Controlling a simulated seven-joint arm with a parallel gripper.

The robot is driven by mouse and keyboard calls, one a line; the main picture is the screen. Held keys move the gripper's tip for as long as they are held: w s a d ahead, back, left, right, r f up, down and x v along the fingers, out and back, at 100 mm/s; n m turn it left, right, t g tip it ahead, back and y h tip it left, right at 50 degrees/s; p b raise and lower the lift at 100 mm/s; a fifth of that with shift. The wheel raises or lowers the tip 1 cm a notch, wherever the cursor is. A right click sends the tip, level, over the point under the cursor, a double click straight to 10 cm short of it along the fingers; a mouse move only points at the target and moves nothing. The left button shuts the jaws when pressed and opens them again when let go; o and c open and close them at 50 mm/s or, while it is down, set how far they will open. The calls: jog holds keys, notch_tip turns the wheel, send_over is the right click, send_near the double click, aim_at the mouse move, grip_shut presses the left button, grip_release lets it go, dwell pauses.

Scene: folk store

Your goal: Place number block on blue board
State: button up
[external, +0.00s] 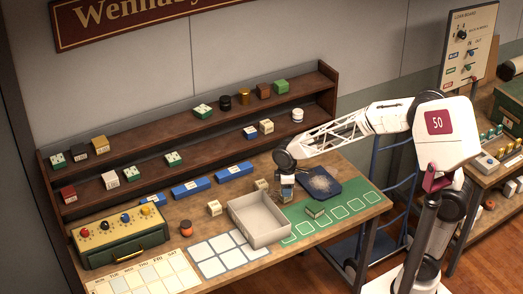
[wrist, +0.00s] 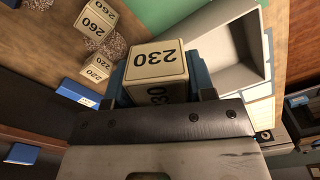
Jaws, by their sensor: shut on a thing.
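My gripper (external: 287,190) is shut on a cream number block marked 230 (wrist: 157,62), held between its blue finger pads; the block is small and hard to make out in the external view. The gripper is over the table, just behind the grey tray. A pale board with blue-edged cells (external: 222,254) lies at the table's front, left of the tray; part of a pale grid shows in the wrist view (wrist: 263,112). Other cream blocks marked 260 (wrist: 95,22) and 220 (wrist: 97,67) sit on the wood at upper left in the wrist view.
The grey open tray (external: 258,221) stands between the gripper and the table's front. Blue bars (external: 191,187) line the shelf foot. A green-yellow box (external: 121,237) stands at left.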

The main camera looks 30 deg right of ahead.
jog(key=s+d+f+m, duration=0.15)
jog(key=s+d, duration=0.25)
jog(key=d, duration=0.9)
jog(key=s+d+m, duration=0.2)
jog(key=s+d, duration=0.1)
jog(key=d, duration=1)
jog(key=shift+s+a+f, duration=0.1)
jog(key=shift+a+f, duration=0.05)
jog(key=shift+f, duration=1.15)
jog(key=shift+a+f, duration=0.1)
jog(key=shift+f, duration=1.2)
send_over(319, 182)
jog(key=shift+s+f, duration=0.15)
jog(key=shift+f, duration=0.55)
jog(key=shift+f, duration=1.75)
jog(key=shift+f, duration=0.1)
